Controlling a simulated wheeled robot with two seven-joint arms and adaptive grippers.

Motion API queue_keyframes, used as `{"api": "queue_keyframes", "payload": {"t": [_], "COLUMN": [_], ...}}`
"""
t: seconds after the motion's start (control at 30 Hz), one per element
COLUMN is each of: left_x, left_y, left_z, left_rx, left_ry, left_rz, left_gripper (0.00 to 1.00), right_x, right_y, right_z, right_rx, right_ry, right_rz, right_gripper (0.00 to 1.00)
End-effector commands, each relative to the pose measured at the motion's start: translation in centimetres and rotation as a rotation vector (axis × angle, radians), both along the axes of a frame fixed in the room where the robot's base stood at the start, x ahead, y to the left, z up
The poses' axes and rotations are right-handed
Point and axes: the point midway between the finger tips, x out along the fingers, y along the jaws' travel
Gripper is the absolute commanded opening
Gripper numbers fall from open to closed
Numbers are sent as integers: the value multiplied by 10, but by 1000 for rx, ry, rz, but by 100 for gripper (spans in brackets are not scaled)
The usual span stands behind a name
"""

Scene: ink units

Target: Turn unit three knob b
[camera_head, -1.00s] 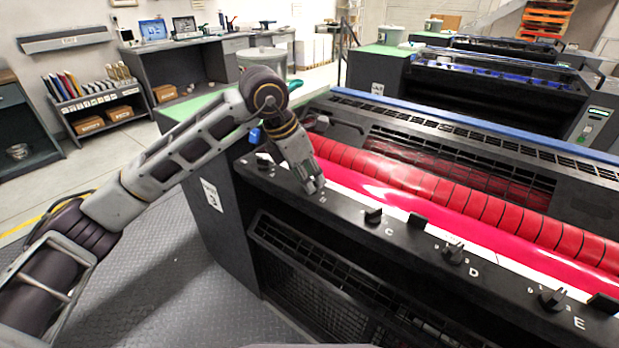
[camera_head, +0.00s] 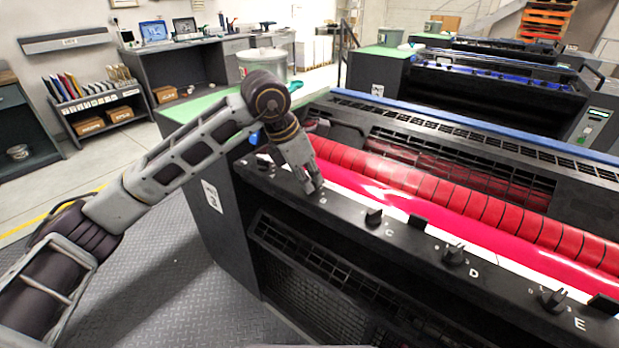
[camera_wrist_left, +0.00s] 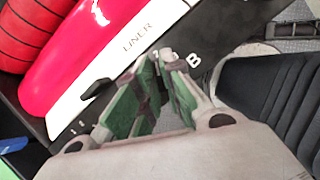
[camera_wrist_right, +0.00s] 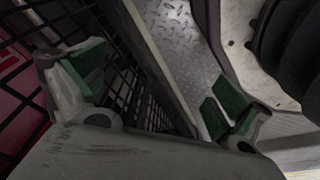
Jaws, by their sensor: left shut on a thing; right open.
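The unit marked 3 (camera_head: 330,215) has a dark front rail with lettered knobs. My left gripper (camera_head: 313,188) is over knob B's place on the rail. In the left wrist view my left gripper (camera_wrist_left: 158,68) has its green-padded fingers shut around knob B, just left of the white letter B (camera_wrist_left: 193,61). The fingers hide nearly all of the knob, so its pointing direction cannot be told. My right gripper (camera_wrist_right: 150,95) shows only in the right wrist view, open and empty, its fingers wide apart.
Knob A (camera_head: 264,162), knob C (camera_head: 373,217), knob D (camera_head: 453,254) and knob E (camera_head: 552,299) stand along the same rail. Red ink rollers (camera_head: 440,188) lie behind it. A dark grille (camera_wrist_right: 150,110) is close to my right gripper.

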Motion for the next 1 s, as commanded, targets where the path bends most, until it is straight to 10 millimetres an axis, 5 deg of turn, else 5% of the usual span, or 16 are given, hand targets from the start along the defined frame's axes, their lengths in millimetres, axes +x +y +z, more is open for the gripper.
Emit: {"api": "queue_keyframes", "payload": {"t": [0.47,1.0], "left_x": [1,3], "left_y": [1,1], "left_z": [-2,-2], "left_rx": [3,2], "left_ry": [4,6], "left_rz": [-133,-496], "left_gripper": [0,0], "right_x": [8,2], "right_y": [3,7], "right_z": [8,15], "right_rx": [4,7], "right_ry": [-5,10], "right_rz": [2,2], "right_gripper": [100,100]}}
